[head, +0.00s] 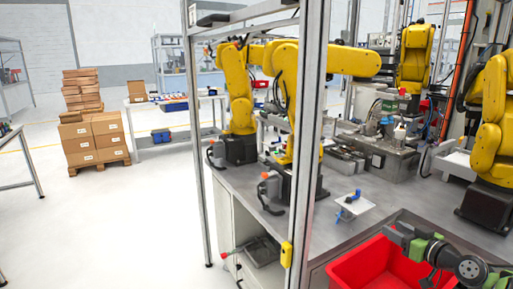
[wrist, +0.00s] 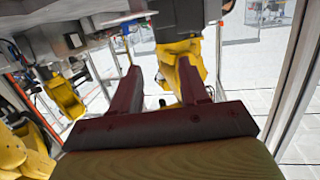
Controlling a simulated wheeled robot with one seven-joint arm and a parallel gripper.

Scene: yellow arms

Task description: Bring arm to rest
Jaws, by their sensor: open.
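My gripper (wrist: 160,84) shows in the wrist view as two dark red fingers on a dark crossbar. The fingers are apart with nothing held between them. Beyond them is a yellow robot arm (wrist: 182,52), apparently with clear space in between, though the depth is hard to judge. In the head view, a dark and green arm section of mine (head: 428,250) reaches over the red bin at the lower right. My fingertips cannot be made out there.
The red bin (head: 345,268) sits at the grey workbench's (head: 338,226) front edge. Several yellow robot arms (head: 240,90) stand on the bench. A metal frame post (head: 306,130) rises in front. A blue part (head: 350,199) lies on a white plate. Open floor (head: 110,220) is at left, before stacked boxes (head: 95,137).

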